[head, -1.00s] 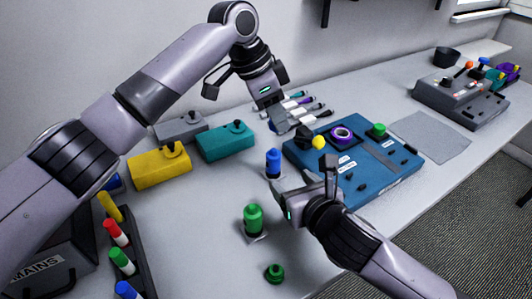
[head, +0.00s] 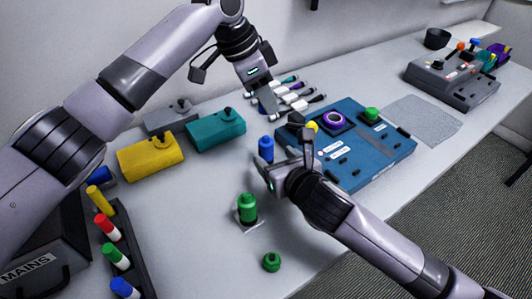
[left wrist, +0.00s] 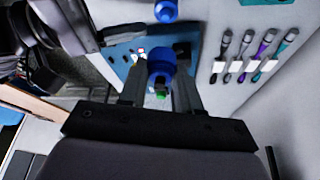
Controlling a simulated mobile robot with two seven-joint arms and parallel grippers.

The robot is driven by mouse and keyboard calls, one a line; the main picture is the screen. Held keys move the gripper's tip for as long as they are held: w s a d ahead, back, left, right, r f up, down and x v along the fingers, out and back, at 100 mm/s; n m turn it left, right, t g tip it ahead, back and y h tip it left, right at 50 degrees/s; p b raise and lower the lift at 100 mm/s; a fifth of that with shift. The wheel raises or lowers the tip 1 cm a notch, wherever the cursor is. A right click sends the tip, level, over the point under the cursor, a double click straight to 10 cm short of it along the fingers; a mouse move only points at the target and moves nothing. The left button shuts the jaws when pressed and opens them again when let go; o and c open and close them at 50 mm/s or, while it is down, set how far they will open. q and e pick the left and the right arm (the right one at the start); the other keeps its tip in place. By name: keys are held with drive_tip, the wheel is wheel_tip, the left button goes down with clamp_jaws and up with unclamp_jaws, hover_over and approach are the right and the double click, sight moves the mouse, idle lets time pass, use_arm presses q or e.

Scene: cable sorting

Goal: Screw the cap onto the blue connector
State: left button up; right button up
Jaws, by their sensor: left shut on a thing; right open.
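The blue connector (head: 266,146) stands upright on the table, left of the blue panel. My left gripper (head: 268,114) is above and behind it, pointing down. In the left wrist view its fingers are shut on a blue cap (left wrist: 160,62); the head view mostly hides this cap behind the fingers. Another blue round top (left wrist: 166,10), apart from the cap, shows at that view's upper edge and looks like the connector. My right gripper (head: 262,172) is open, low at the connector's near side. Its fingers partly hide the connector's base; I cannot tell whether they touch it.
The blue panel (head: 372,172) is close to the right gripper. A green connector (head: 247,208) and loose green cap (head: 271,262) are at the front. Yellow (head: 150,160) and teal (head: 215,132) boxes stand left. Several cable plugs (left wrist: 262,60) lie behind. The front table is mostly clear.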

drive_tip(key=shift+x, duration=4.15)
drive_tip(key=shift+f, duration=0.1)
clamp_jaws()
use_arm(q)
hover_over(272, 141)
drive_tip(key=a, duration=0.1)
drive_tip(key=shift+a+f, duration=0.2)
drive_tip(key=shift+f, duration=2.3)
drive_tip(key=shift+f, duration=0.9)
drive_tip(key=shift+f, duration=0.5)
drive_tip(key=shift+s+f, duration=0.15)
drive_tip(key=shift+f, duration=0.25)
use_arm(e)
drive_tip(key=shift+s, duration=0.1)
